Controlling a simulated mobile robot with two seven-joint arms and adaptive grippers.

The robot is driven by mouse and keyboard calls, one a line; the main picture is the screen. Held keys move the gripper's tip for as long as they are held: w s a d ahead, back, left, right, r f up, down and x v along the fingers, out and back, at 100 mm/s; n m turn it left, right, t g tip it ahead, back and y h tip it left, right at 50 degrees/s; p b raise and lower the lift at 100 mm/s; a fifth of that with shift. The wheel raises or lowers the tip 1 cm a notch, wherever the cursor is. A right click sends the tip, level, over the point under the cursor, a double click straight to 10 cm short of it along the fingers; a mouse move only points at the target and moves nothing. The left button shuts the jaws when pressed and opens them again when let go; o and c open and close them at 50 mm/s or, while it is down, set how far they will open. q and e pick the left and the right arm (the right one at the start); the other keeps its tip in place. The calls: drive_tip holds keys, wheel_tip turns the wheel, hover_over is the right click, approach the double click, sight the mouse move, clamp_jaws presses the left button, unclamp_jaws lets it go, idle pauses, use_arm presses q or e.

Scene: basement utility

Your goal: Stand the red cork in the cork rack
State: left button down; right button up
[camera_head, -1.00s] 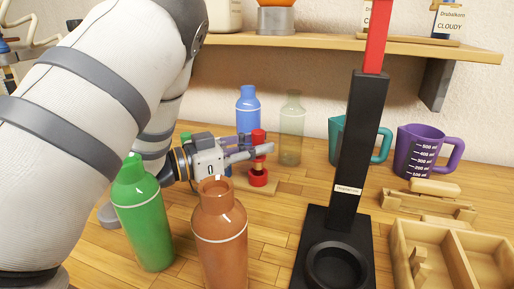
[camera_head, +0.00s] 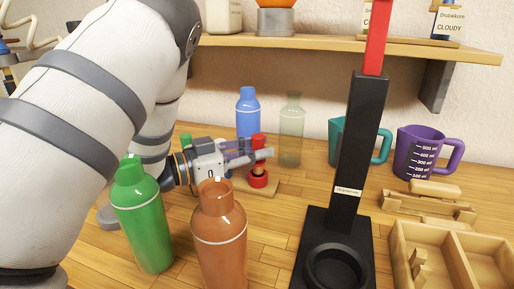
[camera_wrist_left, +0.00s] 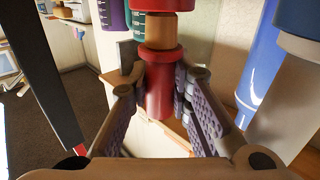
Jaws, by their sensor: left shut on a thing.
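The red cork (camera_head: 258,140) stands upright at mid-table. Its red handle (camera_wrist_left: 160,88) lies between the finger pads in the left wrist view, with a flange and a tan section (camera_wrist_left: 161,30) beyond. My left gripper (camera_head: 262,154) is shut on the handle, reaching in from the left. The tan end meets or closely faces a red socket (camera_head: 258,180), also at the top of the wrist view (camera_wrist_left: 155,4). I cannot tell how deep it sits. The socket is on a small wooden board (camera_head: 268,191), seemingly the cork rack, partly hidden by my gripper. My right gripper is out of view.
Green (camera_head: 142,220) and brown (camera_head: 220,240) bottles stand in front of my left gripper. Blue (camera_head: 248,112) and clear (camera_head: 291,130) bottles stand behind. A tall black stand (camera_head: 352,165), wooden trays (camera_head: 455,228) and teal (camera_head: 383,145) and purple (camera_head: 421,150) jugs are to the right.

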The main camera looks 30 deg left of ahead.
use_arm(q)
drive_tip(key=shift+f, duration=0.35)
drive_tip(key=shift+r, duration=0.75)
drive_tip(key=shift+s+f, duration=0.1)
drive_tip(key=shift+f, duration=0.1)
idle(0.4)
drive_tip(key=shift+f, duration=0.55)
drive_tip(key=shift+r, duration=0.1)
drive_tip(key=shift+r, duration=0.6)
